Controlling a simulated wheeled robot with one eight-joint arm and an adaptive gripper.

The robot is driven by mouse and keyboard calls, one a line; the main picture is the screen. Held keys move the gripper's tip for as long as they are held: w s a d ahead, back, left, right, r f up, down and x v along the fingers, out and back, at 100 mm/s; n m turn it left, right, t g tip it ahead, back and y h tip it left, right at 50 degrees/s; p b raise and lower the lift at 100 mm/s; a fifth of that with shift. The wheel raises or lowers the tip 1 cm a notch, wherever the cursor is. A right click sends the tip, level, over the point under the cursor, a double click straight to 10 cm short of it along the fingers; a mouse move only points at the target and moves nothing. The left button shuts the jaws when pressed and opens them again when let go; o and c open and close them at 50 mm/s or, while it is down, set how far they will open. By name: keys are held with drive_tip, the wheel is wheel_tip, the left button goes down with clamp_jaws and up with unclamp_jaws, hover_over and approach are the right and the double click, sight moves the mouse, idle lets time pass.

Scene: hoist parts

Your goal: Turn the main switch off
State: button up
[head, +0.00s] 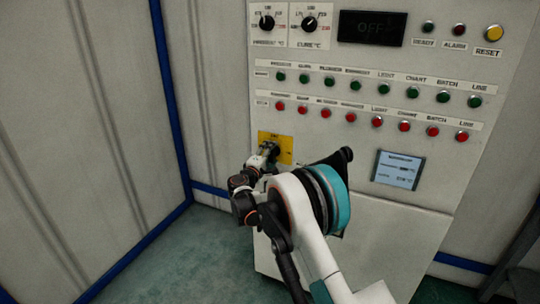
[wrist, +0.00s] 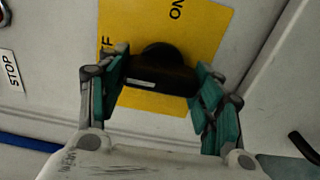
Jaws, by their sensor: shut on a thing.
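The main switch is a black handle (wrist: 160,76) on a yellow plate (wrist: 212,25) in the wrist view. ON is lettered at the plate's top, and part of OFF shows by the left finger. The handle lies across the picture, with a white mark on its left part, the side of the OFF lettering. My gripper (wrist: 159,62) has one teal-padded finger at each end of the handle and is shut on it. In the head view the yellow plate (head: 285,145) is at the panel's lower left, and my gripper (head: 267,155) covers much of the switch.
The grey control panel (head: 345,200) carries rows of green and red buttons above the switch. A small screen (head: 399,170) sits to the right. A STOP label (wrist: 11,71) is left in the wrist view. Floor is free at left.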

drive_tip(key=o, duration=1.1)
drive_tip(key=shift+a, duration=0.1)
drive_tip(key=shift+c, duration=0.2)
drive_tip(key=shift+s, duration=0.1)
drive_tip(key=v, duration=1.1)
drive_tip(key=shift+s, duration=0.4)
drive_tip(key=shift+a, duration=0.1)
